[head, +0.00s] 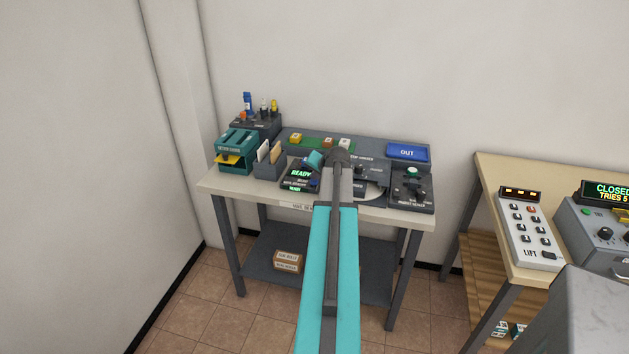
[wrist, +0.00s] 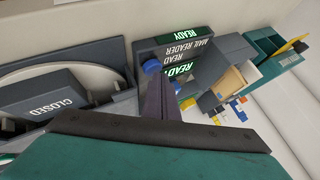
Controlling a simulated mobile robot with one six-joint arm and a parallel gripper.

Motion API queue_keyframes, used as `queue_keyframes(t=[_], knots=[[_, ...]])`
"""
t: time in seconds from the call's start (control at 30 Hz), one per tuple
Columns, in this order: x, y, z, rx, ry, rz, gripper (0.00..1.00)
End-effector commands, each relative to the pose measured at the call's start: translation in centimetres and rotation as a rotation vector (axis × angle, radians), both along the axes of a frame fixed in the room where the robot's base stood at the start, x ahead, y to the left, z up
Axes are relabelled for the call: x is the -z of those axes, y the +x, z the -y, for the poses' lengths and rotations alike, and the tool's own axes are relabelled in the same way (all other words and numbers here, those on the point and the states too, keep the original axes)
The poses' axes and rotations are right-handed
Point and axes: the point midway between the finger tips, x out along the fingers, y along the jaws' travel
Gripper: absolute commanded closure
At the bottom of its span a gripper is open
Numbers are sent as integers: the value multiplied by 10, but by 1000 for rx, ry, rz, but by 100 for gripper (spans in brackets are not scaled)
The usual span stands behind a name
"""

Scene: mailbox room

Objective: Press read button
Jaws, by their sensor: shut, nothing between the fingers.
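The mail reader (head: 299,176) is a dark box with a green READY display, on the table left of my arm. In the wrist view the mail reader (wrist: 180,50) shows its label, two lit READY texts and a round blue button (wrist: 152,66) at its edge. My gripper (wrist: 156,82) is shut and empty, its fingertips right by the blue button. I cannot tell whether they touch it.
Left of the reader stand a card holder (head: 269,163) and a teal sorter (head: 236,150). Right of it are a round plate with a CLOSED block (wrist: 62,92) and a dark control box (head: 411,188). A blue OUT tray (head: 407,152) lies at the back right.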

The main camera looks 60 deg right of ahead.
Motion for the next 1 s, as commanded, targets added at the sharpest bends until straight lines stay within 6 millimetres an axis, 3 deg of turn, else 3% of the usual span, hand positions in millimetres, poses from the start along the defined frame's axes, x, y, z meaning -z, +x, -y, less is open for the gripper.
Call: queue_keyframes(t=[0.63,1.0], knots=[[3,0,0,-1,2,-1,100],[-11,0,0,-1,1,0,100]])
